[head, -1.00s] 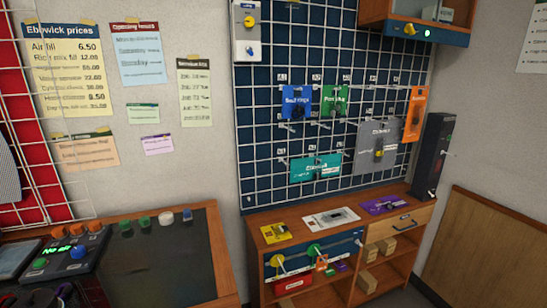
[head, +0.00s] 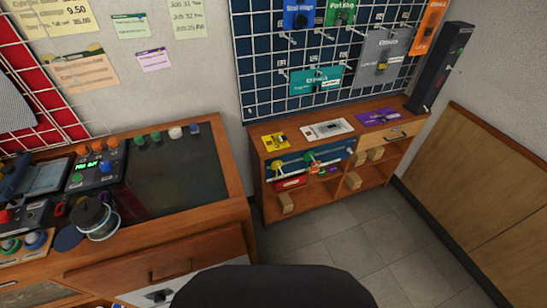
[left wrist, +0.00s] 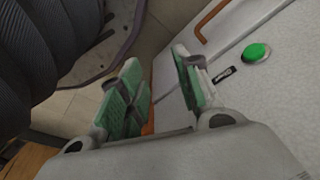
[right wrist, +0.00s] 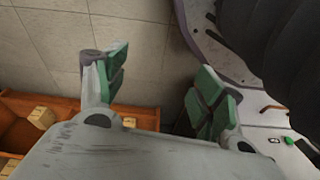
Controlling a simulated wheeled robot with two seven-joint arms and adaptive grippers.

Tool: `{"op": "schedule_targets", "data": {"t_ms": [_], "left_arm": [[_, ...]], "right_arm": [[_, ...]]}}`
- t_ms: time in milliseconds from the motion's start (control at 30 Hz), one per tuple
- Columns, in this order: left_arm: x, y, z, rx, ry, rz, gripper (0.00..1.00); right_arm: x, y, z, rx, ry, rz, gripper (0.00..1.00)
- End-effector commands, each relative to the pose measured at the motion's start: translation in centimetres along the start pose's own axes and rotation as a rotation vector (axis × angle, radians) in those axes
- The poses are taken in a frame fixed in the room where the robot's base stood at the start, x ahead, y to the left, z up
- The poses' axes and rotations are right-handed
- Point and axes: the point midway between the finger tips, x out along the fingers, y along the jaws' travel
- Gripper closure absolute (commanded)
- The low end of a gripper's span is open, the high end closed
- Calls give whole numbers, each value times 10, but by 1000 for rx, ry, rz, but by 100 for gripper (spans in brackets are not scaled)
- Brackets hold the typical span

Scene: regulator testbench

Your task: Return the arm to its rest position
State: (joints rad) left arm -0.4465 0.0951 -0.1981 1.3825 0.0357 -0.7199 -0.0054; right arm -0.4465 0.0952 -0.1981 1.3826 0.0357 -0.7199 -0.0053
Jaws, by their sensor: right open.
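My left gripper (left wrist: 157,68) shows in the left wrist view with its green-padded fingers apart and nothing between them. My right gripper (right wrist: 160,65) shows in the right wrist view, also open, with bare space between its fingers. Both hang low beside my own body, with grey floor tiles (right wrist: 140,30) visible below the right one. Neither gripper nor forearm shows in the head view.
A wooden bench (head: 225,215) with a dark mat stands at the left. A low shelf unit (head: 258,180) with wooden blocks stands ahead against the wall, under a wire grid panel (head: 265,75). The floor (head: 360,245) at the right is clear.

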Motion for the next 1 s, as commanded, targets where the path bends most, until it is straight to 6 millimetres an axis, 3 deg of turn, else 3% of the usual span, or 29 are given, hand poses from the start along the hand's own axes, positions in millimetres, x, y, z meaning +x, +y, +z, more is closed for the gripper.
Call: {"op": "schedule_targets", "data": {"t_ms": [1000], "left_arm": [[-28, -16, 106, 9, -76, -31, 67]], "right_arm": [[-28, 16, 106, -9, -76, 31, 31]]}}
